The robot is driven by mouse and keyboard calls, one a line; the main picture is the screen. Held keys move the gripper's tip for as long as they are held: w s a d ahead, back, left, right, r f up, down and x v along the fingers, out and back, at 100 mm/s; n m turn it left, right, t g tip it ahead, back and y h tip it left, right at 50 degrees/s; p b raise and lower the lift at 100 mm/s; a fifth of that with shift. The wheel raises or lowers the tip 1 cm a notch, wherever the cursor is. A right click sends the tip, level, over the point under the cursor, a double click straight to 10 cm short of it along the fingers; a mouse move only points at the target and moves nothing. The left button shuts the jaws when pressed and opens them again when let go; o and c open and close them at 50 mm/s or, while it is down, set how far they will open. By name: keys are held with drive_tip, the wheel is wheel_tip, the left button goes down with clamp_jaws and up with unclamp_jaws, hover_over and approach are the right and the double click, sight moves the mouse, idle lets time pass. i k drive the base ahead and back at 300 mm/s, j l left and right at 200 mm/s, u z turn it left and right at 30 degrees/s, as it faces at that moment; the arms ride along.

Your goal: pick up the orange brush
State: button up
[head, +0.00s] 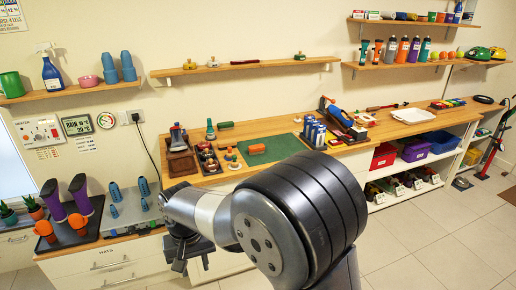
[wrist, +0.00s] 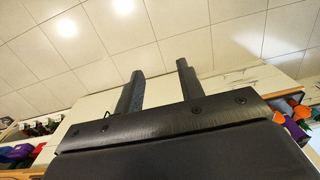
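A small orange block-like thing (head: 257,149), which may be the orange brush, lies on the green mat (head: 285,144) on the wooden counter. It is too small to make out bristles. My gripper (head: 180,262) is at the lower left in the head view, in front of the counter and apart from the orange thing. In the wrist view my gripper (wrist: 160,70) has its two fingers spread with nothing between them. The orange thing cannot be made out in the wrist view.
On the counter (head: 262,128), a dark tray with small items stands left of the mat, and blue-and-white cans (head: 313,130) stand at its right. Purple boots (head: 66,200) stand on a lower unit at left. My arm blocks the view of the counter front. Tiled floor (head: 430,225) is clear at right.

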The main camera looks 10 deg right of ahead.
sight(259, 149)
drive_tip(key=i+l, duration=0.25)
drive_tip(key=i, duration=0.25)
drive_tip(key=i+l, duration=0.25)
drive_tip(key=i, duration=0.25)
drive_tip(key=i+l, duration=0.25)
drive_tip(key=i, duration=0.2)
drive_tip(key=i+l, duration=0.25)
drive_tip(key=i, duration=0.25)
drive_tip(key=i+l, duration=0.2)
drive_tip(key=i, duration=0.3)
